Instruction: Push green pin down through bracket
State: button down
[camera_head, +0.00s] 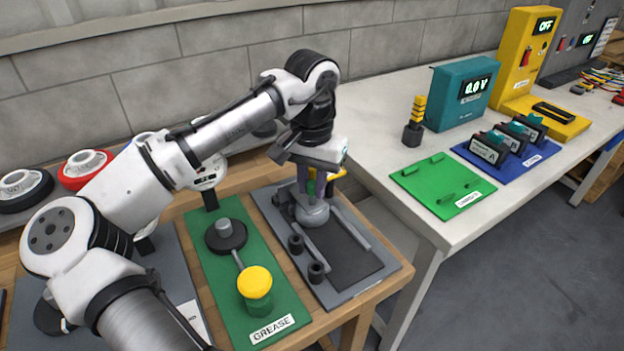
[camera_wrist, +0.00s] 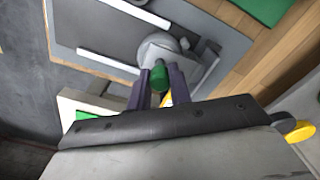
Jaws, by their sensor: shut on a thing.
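My gripper (camera_wrist: 160,80) is shut on the green pin (camera_wrist: 159,76), whose rounded green end shows between the two dark fingers in the wrist view. The grey bracket (camera_wrist: 158,50) lies just beyond the fingertips, with a rounded grey body. I cannot tell how deep the pin sits in it. In the camera_head view my gripper (camera_head: 318,187) points down over the grey bracket (camera_head: 312,214), on the grey fixture plate (camera_head: 352,290). The fingers and wrist hide the pin's contact with the bracket there.
Two dark cylinders (camera_head: 316,272) stand at the plate's front left, beside light rails (camera_head: 348,228). Left of it, a green GREASE mat (camera_head: 283,300) holds a yellow-lidded green jar (camera_head: 256,288). A white bench (camera_head: 385,160) with a green tray (camera_head: 425,190) stands to the right.

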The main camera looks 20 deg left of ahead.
jog(key=shift+f+b, duration=0.35)
jog(key=shift+f, duration=0.7)
jog(key=c, duration=1.2)
grip_release()
notch_tip(320, 180, up, 14)
jog(key=shift+p, duration=0.5)
